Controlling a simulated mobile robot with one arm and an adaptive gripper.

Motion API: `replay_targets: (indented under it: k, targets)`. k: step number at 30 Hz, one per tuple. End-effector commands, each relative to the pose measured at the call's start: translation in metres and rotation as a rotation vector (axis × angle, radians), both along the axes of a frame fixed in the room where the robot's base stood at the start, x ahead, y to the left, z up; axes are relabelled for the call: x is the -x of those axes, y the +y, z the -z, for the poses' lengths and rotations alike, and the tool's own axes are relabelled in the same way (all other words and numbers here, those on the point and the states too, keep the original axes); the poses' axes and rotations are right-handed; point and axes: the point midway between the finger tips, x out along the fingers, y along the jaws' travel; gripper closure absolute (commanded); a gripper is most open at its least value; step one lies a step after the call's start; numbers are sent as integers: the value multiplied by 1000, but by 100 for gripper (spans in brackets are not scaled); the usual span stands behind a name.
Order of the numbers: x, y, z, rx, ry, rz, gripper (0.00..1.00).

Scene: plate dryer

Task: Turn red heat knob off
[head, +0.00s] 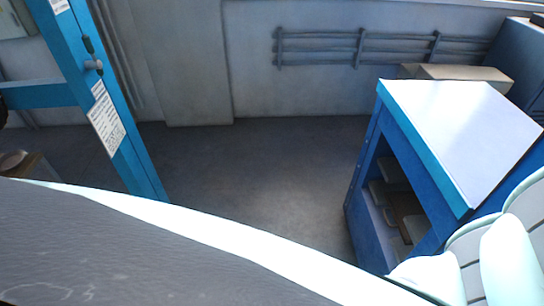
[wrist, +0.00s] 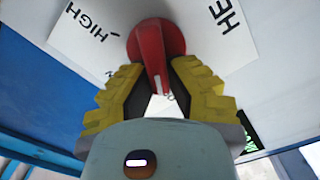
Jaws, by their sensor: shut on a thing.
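The red heat knob (wrist: 156,42) is at the top middle of the wrist view, on a white panel with black lettering that reads "HIGH" and "HE". A white mark shows on the knob's lower end. My gripper (wrist: 158,75) has yellow ridged fingers on either side of the knob's narrow grip, and it is shut on the knob. The inner finger pads hide part of the grip's sides. The head view does not show the knob or the gripper.
In the head view, a blue cabinet (head: 366,185) with a white top and open shelves stands at the right. A blue post (head: 122,150) with labels stands at the left. Bare floor (head: 260,170) lies between them. Pipes (head: 400,50) run along the back wall.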

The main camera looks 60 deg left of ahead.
Motion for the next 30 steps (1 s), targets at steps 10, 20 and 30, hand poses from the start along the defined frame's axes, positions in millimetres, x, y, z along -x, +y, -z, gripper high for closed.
replay_targets:
  k: [10, 20, 30]
  targets:
    - [-1, 2, 2, 33, 22, -6, 100]
    - [-1, 2, 2, 33, 23, -6, 76]
    - [-1, 1, 1, 32, 20, -4, 54]
